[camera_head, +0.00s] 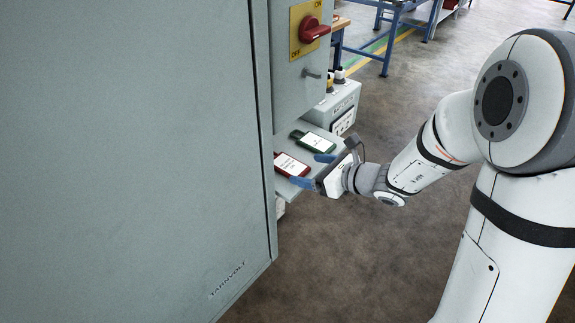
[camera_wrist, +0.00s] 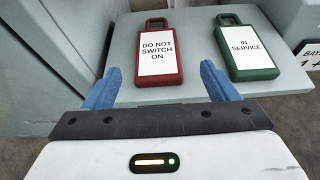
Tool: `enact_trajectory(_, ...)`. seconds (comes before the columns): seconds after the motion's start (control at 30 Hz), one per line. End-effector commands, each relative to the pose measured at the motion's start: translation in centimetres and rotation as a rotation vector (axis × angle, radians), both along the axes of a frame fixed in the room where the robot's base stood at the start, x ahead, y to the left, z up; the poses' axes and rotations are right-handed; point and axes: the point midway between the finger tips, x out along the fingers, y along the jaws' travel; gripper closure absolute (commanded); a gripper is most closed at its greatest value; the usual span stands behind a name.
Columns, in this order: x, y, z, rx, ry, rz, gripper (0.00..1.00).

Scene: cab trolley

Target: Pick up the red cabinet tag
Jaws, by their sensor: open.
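The red cabinet tag (camera_wrist: 158,54) lies flat on a grey shelf (camera_wrist: 203,50), with a white label reading "DO NOT SWITCH ON" and a loop at its far end. In the head view the red tag (camera_head: 292,166) lies on the shelf, its left end hidden by the cabinet's edge. My gripper (camera_wrist: 160,85) is open, its blue fingers apart at the near side of the red tag. The tag's near edge lies ahead of the gap between the fingers; nothing is held. In the head view my gripper (camera_head: 312,171) is at the shelf's right edge.
The large grey cabinet (camera_head: 140,140) stands at left. A red rotary switch (camera_head: 314,29) is above the shelf. A grey box (camera_head: 335,104) stands behind it. Open floor lies right.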

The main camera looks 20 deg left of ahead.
Motion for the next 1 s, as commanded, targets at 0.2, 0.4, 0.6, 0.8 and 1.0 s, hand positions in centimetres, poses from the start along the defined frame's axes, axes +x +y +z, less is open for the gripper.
enact_trajectory(0.2, 0.8, 3.0, -1.2, 0.000, 0.002, 0.004, 0.20)
enact_trajectory(0.4, 1.2, 3.8, -1.6, -0.001, -0.001, 0.002, 0.20)
enact_trajectory(0.6, 1.2, 3.7, -1.6, -0.001, -0.001, 0.002, 0.24)
enact_trajectory(0.8, 1.2, 3.7, -1.6, -0.001, -0.001, 0.003, 0.40)
enact_trajectory(1.0, 1.2, 3.7, -1.6, -0.001, -0.001, 0.003, 0.57)
